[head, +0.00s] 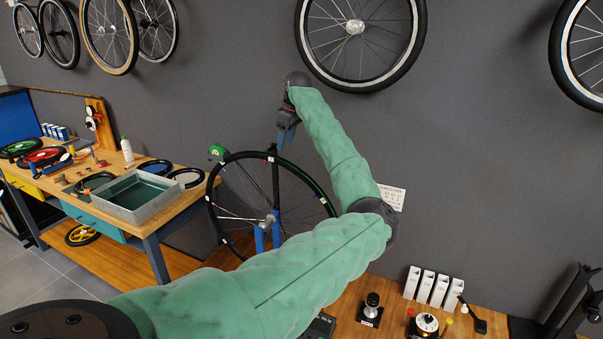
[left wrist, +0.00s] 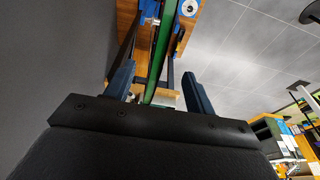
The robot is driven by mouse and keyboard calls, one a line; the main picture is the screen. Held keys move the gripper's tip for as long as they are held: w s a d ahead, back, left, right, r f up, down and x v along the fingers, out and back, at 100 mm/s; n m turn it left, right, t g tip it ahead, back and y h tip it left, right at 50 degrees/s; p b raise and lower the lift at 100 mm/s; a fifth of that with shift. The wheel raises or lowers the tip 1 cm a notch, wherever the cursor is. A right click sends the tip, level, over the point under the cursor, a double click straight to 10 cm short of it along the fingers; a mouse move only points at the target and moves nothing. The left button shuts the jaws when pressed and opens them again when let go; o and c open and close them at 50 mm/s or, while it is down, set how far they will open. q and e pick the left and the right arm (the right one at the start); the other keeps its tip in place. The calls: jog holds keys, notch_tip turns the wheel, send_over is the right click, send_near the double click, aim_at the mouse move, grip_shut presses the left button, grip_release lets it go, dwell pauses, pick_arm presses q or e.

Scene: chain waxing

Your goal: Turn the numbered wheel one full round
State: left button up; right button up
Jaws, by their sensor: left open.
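The wheel (head: 235,160) stands upright in a blue-legged stand (head: 260,240) before the grey wall. It has a black tyre, a green stretch at upper right and small white marks; no numbers are readable. My left gripper (head: 281,146) reaches down from above to the top of the wheel. In the left wrist view my left gripper (left wrist: 160,88) has its two blue fingers wide apart. A green band of the wheel (left wrist: 162,55) runs between them, with a gap visible on each side. My right gripper is not in view.
A wooden workbench (head: 190,208) at left holds a metal basin (head: 120,205), tools and tyres. Spare wheels (head: 355,30) hang on the wall above.

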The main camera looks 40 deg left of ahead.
aim_at(281, 163)
pick_arm(q)
jog(key=x, duration=0.9)
jog(key=shift+f, duration=0.25)
jog(key=shift+f+b, duration=0.2)
jog(key=shift+b, duration=0.15)
jog(key=shift+c, duration=0.4)
grip_shut()
